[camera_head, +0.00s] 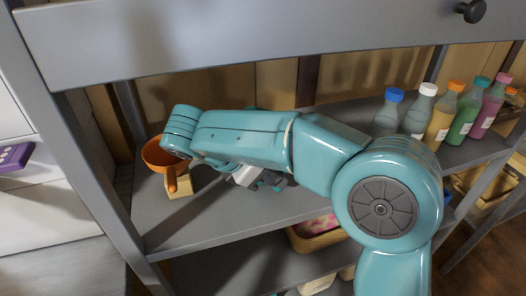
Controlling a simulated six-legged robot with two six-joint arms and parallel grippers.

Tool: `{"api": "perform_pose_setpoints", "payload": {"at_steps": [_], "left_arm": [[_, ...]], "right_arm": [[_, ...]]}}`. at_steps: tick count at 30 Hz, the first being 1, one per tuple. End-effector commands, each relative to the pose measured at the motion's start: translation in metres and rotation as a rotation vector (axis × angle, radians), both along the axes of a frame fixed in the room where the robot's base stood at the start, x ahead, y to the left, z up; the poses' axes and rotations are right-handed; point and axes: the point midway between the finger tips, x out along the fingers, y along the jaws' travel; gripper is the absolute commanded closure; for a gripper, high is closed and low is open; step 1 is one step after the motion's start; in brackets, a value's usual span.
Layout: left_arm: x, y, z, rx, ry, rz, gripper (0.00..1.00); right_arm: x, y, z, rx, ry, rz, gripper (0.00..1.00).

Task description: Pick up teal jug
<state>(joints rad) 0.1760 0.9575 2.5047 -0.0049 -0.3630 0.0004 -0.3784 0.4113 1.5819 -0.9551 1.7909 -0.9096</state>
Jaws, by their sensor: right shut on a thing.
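My right arm reaches in from the lower right across the shelf, and its forearm covers much of the middle. My right gripper (268,180) shows only in part below the forearm, as grey, white and dark parts. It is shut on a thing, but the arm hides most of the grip. A small teal patch shows beside it; I cannot tell if this is the jug or part of my gripper. No teal jug shows clearly. My left gripper is not in view.
An orange bowl-shaped vessel (160,153) is by the shelf's left end, close to my wrist, with a pale yellow block (181,187) beside it. Several capped bottles (438,121) stand at the right. A grey board crosses above. A wicker basket (318,240) sits below.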

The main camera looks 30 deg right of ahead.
Motion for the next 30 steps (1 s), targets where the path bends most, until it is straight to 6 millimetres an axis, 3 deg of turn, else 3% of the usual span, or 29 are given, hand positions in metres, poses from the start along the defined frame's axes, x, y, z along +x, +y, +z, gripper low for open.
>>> {"api": "perform_pose_setpoints", "payload": {"at_steps": [18,30], "left_arm": [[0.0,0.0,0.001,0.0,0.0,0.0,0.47],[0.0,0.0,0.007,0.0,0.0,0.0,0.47]], "right_arm": [[0.001,0.0,0.004,-0.001,-0.006,0.0,1.0],[0.001,0.0,0.028,-0.002,-0.007,0.0,1.0]]}}
